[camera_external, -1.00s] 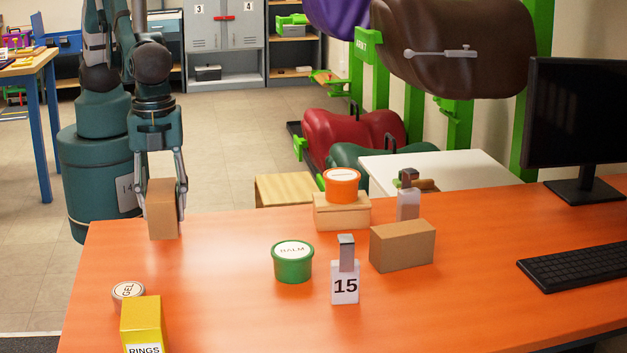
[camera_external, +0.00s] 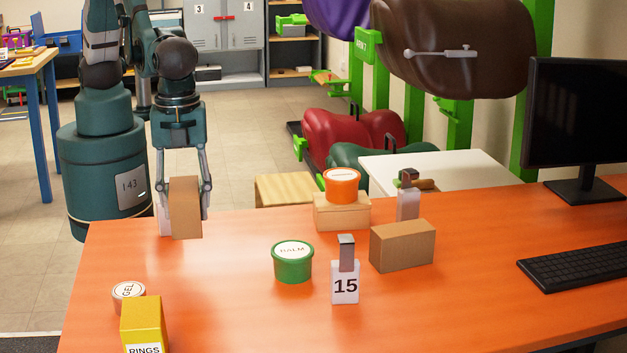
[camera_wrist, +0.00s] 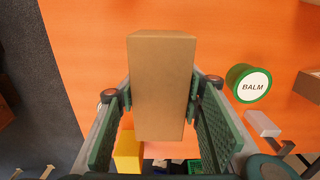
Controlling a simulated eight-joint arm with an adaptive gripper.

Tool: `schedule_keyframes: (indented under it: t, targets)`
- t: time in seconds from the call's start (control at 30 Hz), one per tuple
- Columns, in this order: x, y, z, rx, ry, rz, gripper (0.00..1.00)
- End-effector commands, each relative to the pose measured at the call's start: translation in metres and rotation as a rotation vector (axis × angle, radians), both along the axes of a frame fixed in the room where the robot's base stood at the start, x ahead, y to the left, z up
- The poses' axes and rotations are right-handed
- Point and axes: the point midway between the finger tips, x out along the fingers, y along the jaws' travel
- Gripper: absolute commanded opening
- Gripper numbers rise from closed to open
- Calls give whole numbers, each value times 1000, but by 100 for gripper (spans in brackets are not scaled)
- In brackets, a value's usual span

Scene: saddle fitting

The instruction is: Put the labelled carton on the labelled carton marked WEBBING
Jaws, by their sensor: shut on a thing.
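My gripper (camera_external: 184,188) is shut on a plain brown upright carton (camera_external: 185,208) at the back left of the orange desk. The same carton fills the middle of the wrist view (camera_wrist: 161,85), between the two green finger pads. A pale strip shows at the carton's left side in the external view; no lettering can be read. I cannot tell whether its base touches the desk. Another brown carton (camera_external: 402,246) lies right of centre, apart from my gripper. Its visible faces are plain. The word WEBBING is not readable on anything in view.
A yellow RINGS carton (camera_external: 142,324) and GEL tub (camera_external: 128,293) stand front left.

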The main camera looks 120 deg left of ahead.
Motion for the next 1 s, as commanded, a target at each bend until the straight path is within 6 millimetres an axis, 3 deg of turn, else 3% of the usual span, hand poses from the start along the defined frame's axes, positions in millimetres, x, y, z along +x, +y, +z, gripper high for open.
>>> schedule_keyframes:
  t: [0.47,0.7,1.0]
  targets:
    - [159,75,35,0,0,9,21]
    - [231,132,50,0,0,12,21]
    - [307,214,67,0,0,14,21]
